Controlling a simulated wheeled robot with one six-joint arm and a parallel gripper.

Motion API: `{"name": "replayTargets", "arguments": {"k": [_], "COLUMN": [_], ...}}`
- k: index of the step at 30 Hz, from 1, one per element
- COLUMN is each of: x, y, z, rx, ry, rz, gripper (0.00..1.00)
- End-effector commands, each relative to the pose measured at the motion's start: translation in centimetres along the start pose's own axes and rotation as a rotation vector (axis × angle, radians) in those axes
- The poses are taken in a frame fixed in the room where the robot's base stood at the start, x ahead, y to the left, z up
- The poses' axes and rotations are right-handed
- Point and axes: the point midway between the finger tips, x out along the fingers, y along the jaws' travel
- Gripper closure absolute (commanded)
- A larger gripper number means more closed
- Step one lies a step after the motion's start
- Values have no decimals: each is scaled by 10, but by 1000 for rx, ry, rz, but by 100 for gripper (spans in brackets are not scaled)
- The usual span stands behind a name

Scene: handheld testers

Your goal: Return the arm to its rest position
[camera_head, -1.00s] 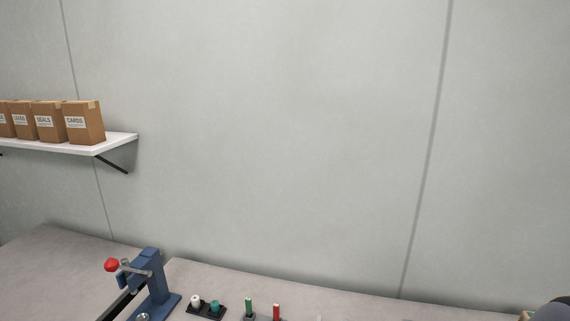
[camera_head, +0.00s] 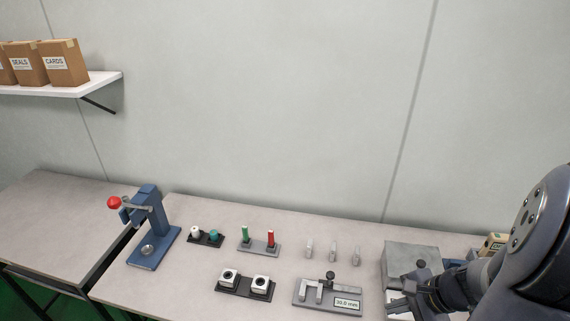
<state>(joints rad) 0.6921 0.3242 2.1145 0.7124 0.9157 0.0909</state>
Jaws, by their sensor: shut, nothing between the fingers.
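My arm (camera_head: 520,258) comes in at the lower right of the head view and reaches left over the right part of the bench. My gripper (camera_head: 402,304) is at its end, low in the picture, in front of a grey block. It is shut and I see nothing held in it. Part of the gripper is small and dark, and the arm hides the bench behind it.
A blue press (camera_head: 150,228) with a red knob stands at left. Holders with knobs (camera_head: 206,238), green and red pins (camera_head: 259,247) and white cubes (camera_head: 246,287), plus a gauge (camera_head: 327,292), lie mid-bench. The grey block (camera_head: 411,258) is close to my gripper. A shelf (camera_head: 85,88) holds boxes.

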Motion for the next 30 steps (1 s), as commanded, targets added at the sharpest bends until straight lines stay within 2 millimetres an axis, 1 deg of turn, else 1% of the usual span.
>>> {"name": "replayTargets", "arguments": {"k": [1,4,6,11,23,30], "x": [-8,-15,-14,-16,-18,-26], "y": [-7,-16,-14,-15,-15,-16], "z": [-5,-17,-24,-30,-29,-16], "rx": [16,47,63,77,70,6], "ry": [8,22,31,40,42,45], "rz": [-16,-46,-57,-70,-67,-38], "gripper": [100,100,100,100,100,100]}}
